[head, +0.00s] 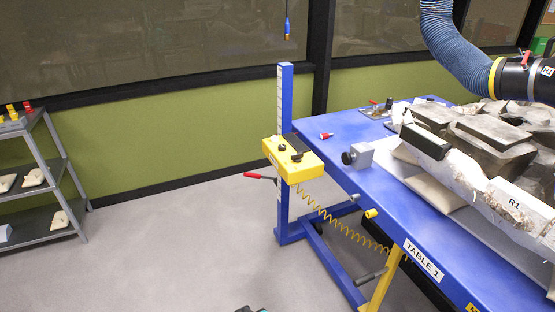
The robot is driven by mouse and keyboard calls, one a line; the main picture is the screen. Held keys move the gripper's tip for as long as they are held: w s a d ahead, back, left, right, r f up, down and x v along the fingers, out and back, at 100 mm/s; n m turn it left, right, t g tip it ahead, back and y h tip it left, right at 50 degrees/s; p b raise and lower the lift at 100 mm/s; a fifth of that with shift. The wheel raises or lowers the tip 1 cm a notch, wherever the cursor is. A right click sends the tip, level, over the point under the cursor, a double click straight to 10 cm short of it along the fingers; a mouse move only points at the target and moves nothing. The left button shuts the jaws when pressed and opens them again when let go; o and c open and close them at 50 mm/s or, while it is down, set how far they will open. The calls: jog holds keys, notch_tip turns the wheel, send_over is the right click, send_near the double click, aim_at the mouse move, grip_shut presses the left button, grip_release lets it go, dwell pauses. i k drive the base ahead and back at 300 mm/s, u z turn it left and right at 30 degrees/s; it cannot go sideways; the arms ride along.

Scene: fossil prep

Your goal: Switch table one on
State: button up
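The blue table labelled TABLE 1 (424,260) stands on the right in the head view. A yellow box (305,171) with dark knobs and a black panel on top is mounted on a blue post (286,95) at the table's left corner. A coiled yellow cable (345,230) runs from the box towards the table's underside. A red-tipped lever (254,176) sticks out left of the post. The box's markings are too small to read. My gripper is not clearly visible; only a small dark piece shows at the bottom edge.
A large fossil block in a white jacket marked R1 (513,204) lies on the table. A blue extraction hose (452,45) hangs above it. A blue-tipped cable (287,28) hangs near the post. A grey shelf (50,160) stands left. The floor (170,250) between is clear.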

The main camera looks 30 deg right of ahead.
aim_at(296, 158)
jog(key=u, duration=0.45)
jog(key=i, duration=0.95)
jog(key=u, duration=0.35)
jog(key=k, duration=0.95)
jog(key=z, duration=0.15)
jog(key=i, duration=0.5)
jog(key=u, duration=0.1)
